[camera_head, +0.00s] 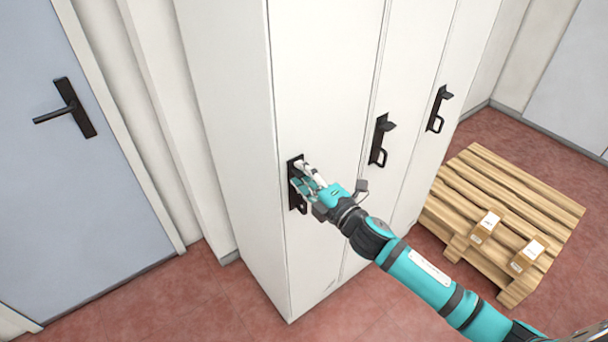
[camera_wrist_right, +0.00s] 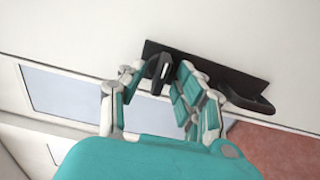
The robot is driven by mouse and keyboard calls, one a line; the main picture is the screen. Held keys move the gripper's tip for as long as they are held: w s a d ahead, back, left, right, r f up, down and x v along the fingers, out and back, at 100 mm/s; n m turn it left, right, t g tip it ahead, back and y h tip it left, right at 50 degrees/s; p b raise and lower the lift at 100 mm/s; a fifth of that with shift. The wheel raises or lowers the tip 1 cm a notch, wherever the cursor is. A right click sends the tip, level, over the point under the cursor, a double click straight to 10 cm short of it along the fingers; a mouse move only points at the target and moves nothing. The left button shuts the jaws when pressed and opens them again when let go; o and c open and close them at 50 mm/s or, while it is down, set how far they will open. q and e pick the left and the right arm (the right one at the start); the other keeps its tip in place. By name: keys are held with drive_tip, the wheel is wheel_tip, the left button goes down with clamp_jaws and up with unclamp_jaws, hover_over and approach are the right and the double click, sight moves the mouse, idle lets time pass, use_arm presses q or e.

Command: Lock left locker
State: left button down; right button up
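The left locker is the white one whose door (camera_head: 325,75) carries a black handle plate (camera_head: 292,170). The door looks flush with its frame. My right gripper (camera_head: 306,178) is at this plate and hides much of it. In the right wrist view, the black plate (camera_wrist_right: 220,73) has a curved pull handle (camera_wrist_right: 245,100) at one end and a small black latch lever (camera_wrist_right: 160,68) at the other. The fingers of my right gripper (camera_wrist_right: 158,82) stand on either side of the lever. Whether both press on it is unclear. My left gripper is out of view.
Two more locker doors stand to the right, each with a black handle (camera_head: 380,140) (camera_head: 437,108). A grey-blue door (camera_head: 70,190) is at the left.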

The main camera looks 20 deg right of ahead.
drive_tip(key=shift+s+d, duration=0.1)
drive_tip(key=shift+s, duration=0.15)
drive_tip(key=v, duration=1.1)
drive_tip(key=shift+s, duration=0.3)
drive_tip(key=s+d+f+m+g+h, duration=0.2)
drive_tip(key=d+f+m, duration=0.15)
drive_tip(key=f, duration=0.85)
drive_tip(key=s+d+f+m+g+h, duration=0.2)
drive_tip(key=s+f+m+g, duration=0.15)
drive_tip(key=f, duration=0.85)
drive_tip(key=s+d+f+m+g+h, duration=0.1)
drive_tip(key=d+f+m+h, duration=0.2)
drive_tip(key=f, duration=0.8)
drive_tip(key=s+f+m+g+b, duration=0.1)
drive_tip(key=s+f+m+g, duration=0.4)
drive_tip(key=s+f, duration=0.9)
drive_tip(key=s+a+f+m+g, duration=0.2)
drive_tip(key=s+f, duration=0.2)
drive_tip(key=s, duration=0.5)
drive_tip(key=s+a+f+m+g, duration=0.2)
drive_tip(key=s+f, duration=0.3)
drive_tip(key=s, duration=0.5)
drive_tip(key=shift+a+m+y+b, duration=0.3)
drive_tip(key=shift+a+m+y, duration=0.1)
drive_tip(key=shift+a, duration=0.45)
